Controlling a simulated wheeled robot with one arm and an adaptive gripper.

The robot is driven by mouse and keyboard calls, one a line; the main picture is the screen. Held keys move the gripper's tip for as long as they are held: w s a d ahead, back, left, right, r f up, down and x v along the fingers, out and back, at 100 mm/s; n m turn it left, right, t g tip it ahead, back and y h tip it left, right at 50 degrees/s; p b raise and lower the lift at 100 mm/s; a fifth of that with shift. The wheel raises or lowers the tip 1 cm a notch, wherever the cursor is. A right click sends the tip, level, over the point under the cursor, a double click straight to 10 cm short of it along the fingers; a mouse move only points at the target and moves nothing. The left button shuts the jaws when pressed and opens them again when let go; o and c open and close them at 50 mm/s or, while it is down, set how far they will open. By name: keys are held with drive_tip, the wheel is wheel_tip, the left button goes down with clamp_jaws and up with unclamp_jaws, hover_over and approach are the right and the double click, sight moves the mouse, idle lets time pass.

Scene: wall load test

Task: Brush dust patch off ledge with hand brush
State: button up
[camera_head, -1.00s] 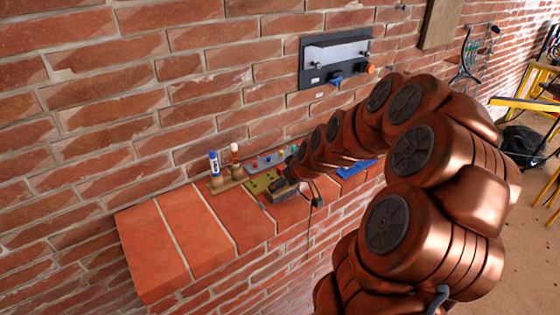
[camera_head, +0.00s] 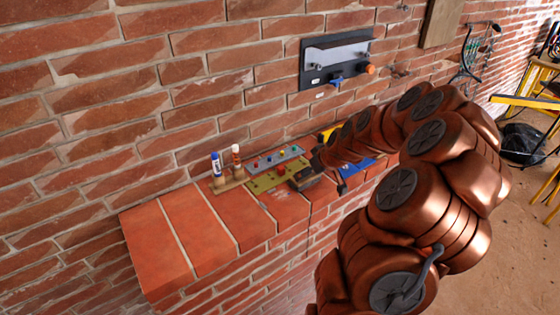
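The red brick ledge (camera_head: 208,236) juts from the wall in the middle of the view. My arm reaches in from the right, and my gripper (camera_head: 318,178) is low over the ledge, right of the red-topped piece on the olive board. A small dark block with a brownish top (camera_head: 303,180) is at the gripper's end; it may be the hand brush or part of the gripper. A black finger-like part hangs beside it. The finger opening is too small and hidden to judge. I cannot clearly make out a dust patch.
A black wall panel (camera_head: 334,78) hangs above. The ledge's left end is clear.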

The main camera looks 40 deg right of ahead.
sight(300, 182)
drive_tip(key=shift+d+p, duration=0.7)
drive_tip(key=shift+d, duration=1.3)
drive_tip(key=shift+d+r+p, duration=0.15)
drive_tip(key=shift+r+p, duration=0.05)
drive_tip(key=shift+p, duration=0.6)
drive_tip(key=shift+a+f, duration=0.2)
drive_tip(key=shift+f, duration=0.1)
drive_tip(key=shift+a+b, duration=0.4)
drive_tip(key=shift+a, duration=0.45)
drive_tip(key=shift+a+b, duration=0.8)
drive_tip(key=shift+a, duration=2.15)
drive_tip(key=shift+a+b, duration=0.6)
drive_tip(key=shift+a, duration=2.85)
drive_tip(key=shift+a+r, duration=0.15)
drive_tip(key=shift+r, duration=0.05)
wheel_tip(300, 182, up, 8)
